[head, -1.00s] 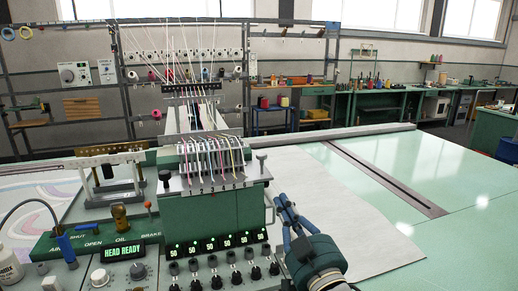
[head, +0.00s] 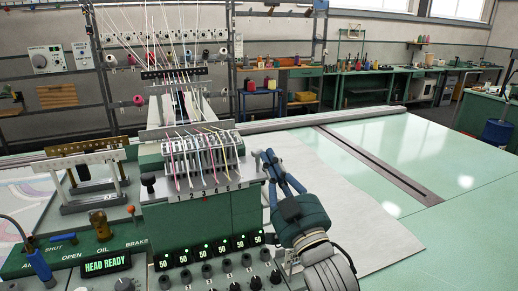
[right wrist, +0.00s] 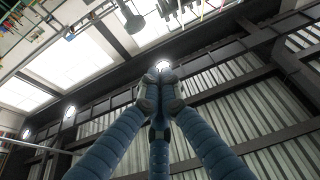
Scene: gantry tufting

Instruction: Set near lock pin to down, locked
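The green tufting head (head: 205,200) stands at the middle front in the head view, with yarns over its top plate. A dark-knobbed pin (head: 148,181) stands upright at the plate's left end. A second pin (head: 256,154) is at the right end, mostly hidden by my fingers. I cannot read either pin's lock state. My right gripper (head: 267,155) is at the head's upper right corner, beside this second pin. Its fingertips (right wrist: 158,78) meet in the right wrist view, with nothing visible between them. I cannot tell whether it touches the pin. My left gripper is out of view.
A control panel (head: 100,244) at the lower left carries a lit HEAD READY display (head: 107,263). Number displays and knobs line the head's front. White cloth (head: 340,205) lies to the right, and the pale green table (head: 400,150) is clear beyond it, apart from a dark slot.

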